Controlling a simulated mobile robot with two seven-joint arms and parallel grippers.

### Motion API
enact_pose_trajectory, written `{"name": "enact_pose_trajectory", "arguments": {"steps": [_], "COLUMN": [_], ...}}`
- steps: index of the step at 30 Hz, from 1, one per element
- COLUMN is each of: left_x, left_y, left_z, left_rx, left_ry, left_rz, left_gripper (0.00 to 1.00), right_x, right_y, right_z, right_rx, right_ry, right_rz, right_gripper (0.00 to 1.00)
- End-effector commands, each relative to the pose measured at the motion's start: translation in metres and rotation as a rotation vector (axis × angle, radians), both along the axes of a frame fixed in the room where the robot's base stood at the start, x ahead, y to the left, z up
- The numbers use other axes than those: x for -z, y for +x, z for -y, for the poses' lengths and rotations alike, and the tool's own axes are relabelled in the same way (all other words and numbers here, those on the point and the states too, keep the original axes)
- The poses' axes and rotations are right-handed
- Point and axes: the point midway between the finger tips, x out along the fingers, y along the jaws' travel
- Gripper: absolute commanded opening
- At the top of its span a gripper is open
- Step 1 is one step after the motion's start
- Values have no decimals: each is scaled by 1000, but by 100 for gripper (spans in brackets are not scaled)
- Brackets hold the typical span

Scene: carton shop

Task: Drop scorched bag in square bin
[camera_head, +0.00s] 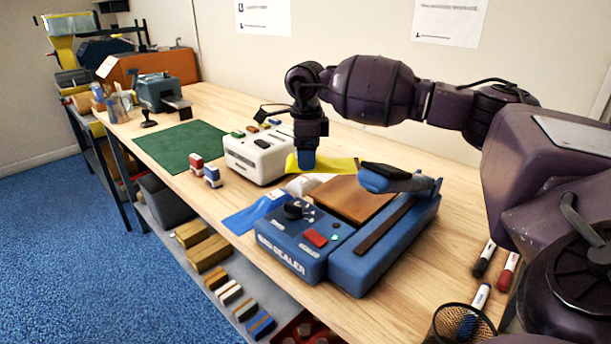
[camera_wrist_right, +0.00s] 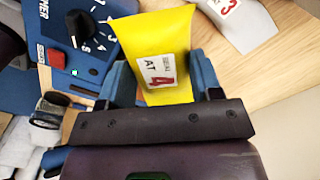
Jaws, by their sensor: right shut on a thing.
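My right gripper (camera_head: 307,160) is shut on a yellow bag (camera_head: 335,165), above the wooden table behind the blue sealer (camera_head: 300,245). In the right wrist view the yellow bag (camera_wrist_right: 150,35) sits between the blue fingers (camera_wrist_right: 162,82), and its label reads "SEAL AT 4". No scorch mark shows on its visible face. A pale bag (camera_head: 308,184) and a blue bag (camera_head: 245,215) lie by the sealer. A dark grey bin (camera_head: 165,207) stands on the shelf below the table; I cannot tell whether it is the square one. My left gripper is not in view.
A white machine (camera_head: 258,155) stands just left of my right gripper, with two small stamps (camera_head: 205,172) beside it. A green mat (camera_head: 180,145) lies farther left. Markers (camera_head: 485,262) and a wire cup (camera_head: 460,325) are at the near right. Boxes (camera_head: 205,250) lie on the lower shelf.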

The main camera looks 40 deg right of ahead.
Motion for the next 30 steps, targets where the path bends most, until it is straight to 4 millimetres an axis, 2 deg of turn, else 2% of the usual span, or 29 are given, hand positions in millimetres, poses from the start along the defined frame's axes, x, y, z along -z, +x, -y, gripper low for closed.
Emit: {"name": "enact_pose_trajectory", "arguments": {"steps": [10, 24, 25, 30], "left_x": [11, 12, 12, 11], "left_y": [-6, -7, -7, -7], "left_z": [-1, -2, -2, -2], "left_rx": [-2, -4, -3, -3], "left_ry": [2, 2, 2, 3], "left_rz": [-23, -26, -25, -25], "left_gripper": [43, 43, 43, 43], "right_x": [50, 58, 58, 57], "right_y": [0, 0, 0, 0], "right_z": [0, 0, 0, 0], "right_rx": [-1, -1, -1, -1], "right_ry": [0, 0, 0, 0], "right_rz": [-6, -1, -1, -1], "right_gripper": [34, 34, 62, 84]}}
